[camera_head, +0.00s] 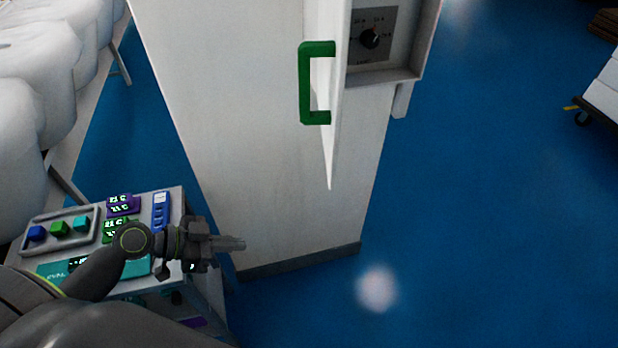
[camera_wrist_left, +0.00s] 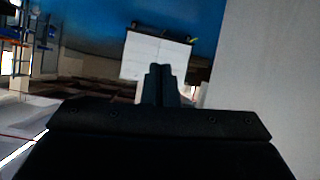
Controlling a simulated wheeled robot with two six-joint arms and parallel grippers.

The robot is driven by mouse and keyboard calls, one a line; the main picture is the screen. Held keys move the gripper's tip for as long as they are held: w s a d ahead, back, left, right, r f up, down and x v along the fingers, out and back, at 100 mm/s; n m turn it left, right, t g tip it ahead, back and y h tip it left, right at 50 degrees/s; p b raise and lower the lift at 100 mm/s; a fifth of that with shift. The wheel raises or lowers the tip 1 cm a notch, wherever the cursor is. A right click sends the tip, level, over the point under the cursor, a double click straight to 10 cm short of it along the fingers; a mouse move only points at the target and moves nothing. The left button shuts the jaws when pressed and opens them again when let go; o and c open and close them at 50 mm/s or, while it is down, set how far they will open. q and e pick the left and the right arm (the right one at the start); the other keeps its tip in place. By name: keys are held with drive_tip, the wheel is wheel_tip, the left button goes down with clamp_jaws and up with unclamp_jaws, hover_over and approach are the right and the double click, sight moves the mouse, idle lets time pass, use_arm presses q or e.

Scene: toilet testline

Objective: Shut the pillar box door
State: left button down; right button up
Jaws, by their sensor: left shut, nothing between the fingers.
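The white pillar box (camera_head: 240,130) stands upright in the middle of the head view. Its door (camera_head: 338,120) is open and swung out toward me, seen almost edge-on. A green handle (camera_head: 306,84) is on the door's left face. Behind the door, a recess shows a grey panel with a black dial (camera_head: 370,38). My left gripper (camera_head: 240,243) is shut and empty, low and left of the door, near the pillar's base and apart from the handle. In the left wrist view its closed fingers (camera_wrist_left: 161,85) point ahead, with a pale surface at the right. My right gripper is not in view.
A small table (camera_head: 175,200) with coloured blocks, a tray (camera_head: 42,235) and small devices stands under my left arm. White padded shapes (camera_head: 50,60) are at the far left.

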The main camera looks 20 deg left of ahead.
use_arm(q)
wheel_tip(320, 180, up, 20)
drive_tip(key=d+m+h, duration=0.2)
drive_tip(key=m+h, duration=0.2)
drive_tip(key=h, duration=0.3)
approach(329, 178)
drive_tip(key=shift+p+x, duration=0.95)
drive_tip(key=shift+x, duration=1.6)
drive_tip(key=shift+p+x, duration=0.4)
drive_tip(key=shift+x, duration=0.45)
drive_tip(key=shift+f, duration=0.1)
drive_tip(key=shift+w, duration=0.1)
